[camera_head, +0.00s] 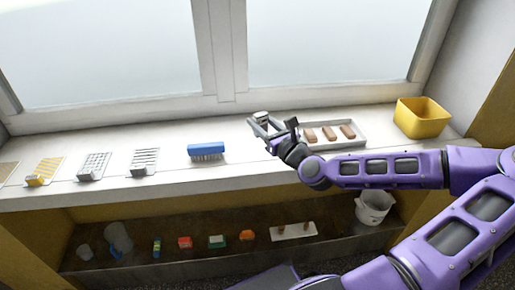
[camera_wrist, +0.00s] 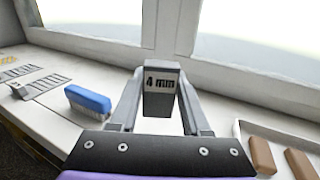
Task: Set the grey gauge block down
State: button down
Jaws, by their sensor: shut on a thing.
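The grey gauge block (camera_wrist: 160,98) is marked "4 mm" and is held upright between the fingers of my gripper (camera_wrist: 158,105). In the head view the block (camera_head: 261,115) shows small at the tip of my gripper (camera_head: 264,125), over the white sill (camera_head: 230,170). The gripper is shut on the block, just left of the white tray. Whether the block's underside touches the sill cannot be told.
A white tray (camera_head: 362,143) with several brown bars lies right of my gripper, then a yellow bin (camera_head: 422,118). A blue brush (camera_head: 206,151) and several mesh pieces lie to the left. Small items and a white bucket (camera_head: 373,208) stand on the lower shelf.

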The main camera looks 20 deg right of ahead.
notch_tip(320, 180, down, 8)
jog(key=shift+r+b, duration=0.1)
jog(key=shift+b, duration=0.8)
jog(key=shift+c, duration=1.8)
grip_release()
jog(key=shift+r, duration=0.15)
jog(key=shift+s+d+p, duration=0.25)
jog(key=shift+s+p, duration=0.7)
jog(key=shift+s, duration=1.05)
jog(key=shift+s+d+p, duration=0.2)
jog(key=shift+s+p, duration=0.8)
jog(key=shift+s, duration=1.05)
jog(key=shift+s+d+p, duration=0.25)
jog(key=shift+s+p, duration=0.7)
jog(key=shift+s, duration=1.05)
